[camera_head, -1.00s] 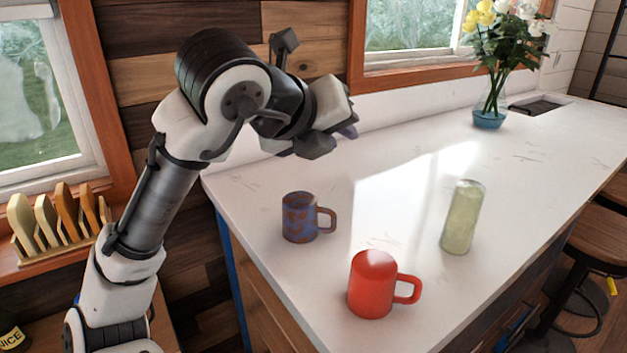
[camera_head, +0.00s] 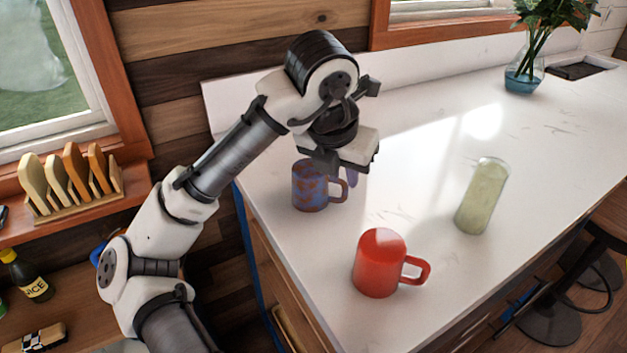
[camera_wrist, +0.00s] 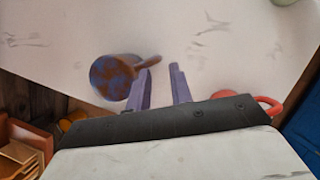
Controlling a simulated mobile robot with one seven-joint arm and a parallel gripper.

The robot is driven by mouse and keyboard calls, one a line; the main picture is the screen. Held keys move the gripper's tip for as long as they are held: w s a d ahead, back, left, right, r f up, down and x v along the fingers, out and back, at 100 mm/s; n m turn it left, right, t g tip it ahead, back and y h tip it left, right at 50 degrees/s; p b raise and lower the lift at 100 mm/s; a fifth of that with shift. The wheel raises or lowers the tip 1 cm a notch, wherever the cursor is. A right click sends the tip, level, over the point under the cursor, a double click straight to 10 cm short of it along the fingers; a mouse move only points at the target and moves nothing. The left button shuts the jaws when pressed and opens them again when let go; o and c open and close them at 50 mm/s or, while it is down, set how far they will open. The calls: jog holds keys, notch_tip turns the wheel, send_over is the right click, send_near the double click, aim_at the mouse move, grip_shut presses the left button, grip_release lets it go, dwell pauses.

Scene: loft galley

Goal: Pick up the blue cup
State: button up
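The blue cup (camera_head: 308,188) is a blue mug with brown patches and a brown handle, upright on the white counter. My gripper (camera_head: 346,176) is just above and beside it, pointing down on its handle side in the head view. In the wrist view the cup (camera_wrist: 112,78) lies left of my two purple fingers, its handle reaching toward the left finger. My gripper (camera_wrist: 160,72) is open, with a clear gap between the fingertips and nothing held. I cannot tell whether a finger touches the handle.
A red mug (camera_head: 379,264) stands nearer the counter's front edge. A pale green cylinder (camera_head: 482,196) stands to the right, and a vase with flowers (camera_head: 523,74) at the back. The white counter (camera_head: 425,150) is clear between them. A wooden wall is behind.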

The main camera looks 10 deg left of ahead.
aim_at(344, 187)
jog(key=p+x, duration=0.1)
jog(key=x, duration=0.4)
jog(key=shift+w+a+f+p, duration=0.1)
jog(key=shift+p, duration=0.2)
jog(key=shift+c, duration=0.2)
grip_shut()
